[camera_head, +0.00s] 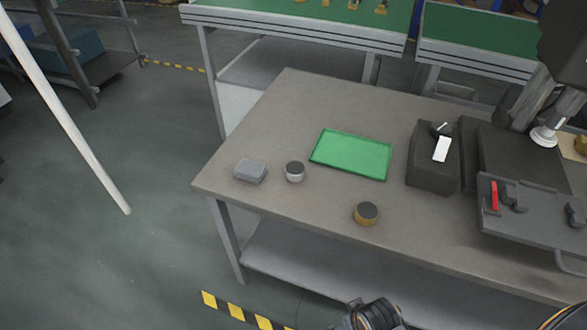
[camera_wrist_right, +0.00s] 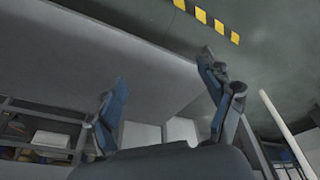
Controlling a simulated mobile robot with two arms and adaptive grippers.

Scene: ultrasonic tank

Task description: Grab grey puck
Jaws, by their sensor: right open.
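A small grey puck (camera_head: 294,172) with a dark top and pale grey side stands on the table (camera_head: 250,128), left of the green tray. A second puck (camera_head: 367,213) with a dark top and brass-coloured side stands nearer the table's front edge. My right gripper (camera_wrist_right: 163,88) shows in the right wrist view with its two blue-grey fingers spread wide and nothing between them. It is apart from both pucks, and neither puck shows in that view. Parts of my arm show at the bottom of the head view. My left gripper is not in view.
A grey rounded block (camera_head: 250,171) lies left of the grey puck. A green tray (camera_head: 350,154) lies behind. A dark box (camera_head: 432,163) and a machine with a red-handled plate (camera_head: 530,212) occupy the right.

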